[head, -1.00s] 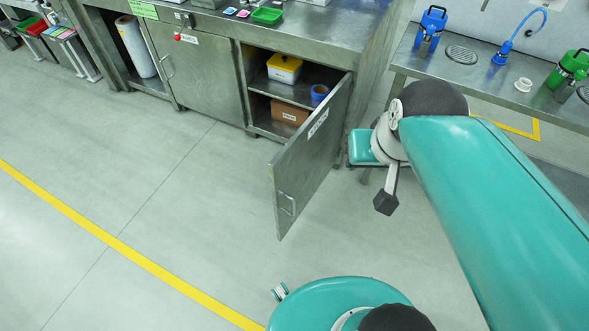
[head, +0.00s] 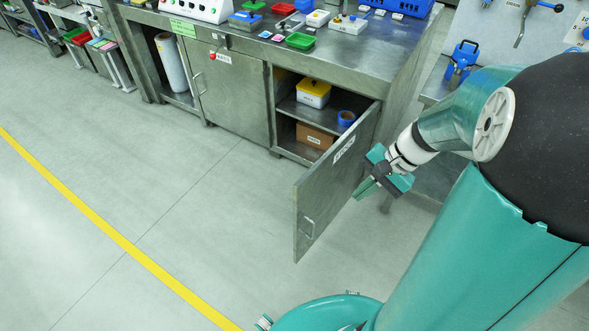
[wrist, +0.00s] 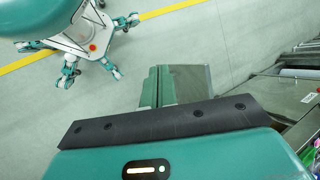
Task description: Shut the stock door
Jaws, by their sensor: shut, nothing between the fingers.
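The stock door (head: 335,185) is a grey metal door with a white label and a bar handle (head: 308,228) near its free edge. It stands wide open, swung out from the cabinet in the head view. My gripper (head: 366,190) is shut and empty, on the right of the door by its outer side. In the head view its tips overlap or lie close to the door; I cannot tell if they touch. In the wrist view a grey panel (wrist: 193,82), apparently the door, shows just beyond the shut fingers (wrist: 158,88).
The open cabinet holds a yellow-lidded box (head: 313,93), a cardboard box (head: 314,136) and a blue roll (head: 346,118), all inside on its shelves. A closed door (head: 232,95) is at left. The workbench (head: 365,50) carries trays and devices. The floor before the door is clear.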

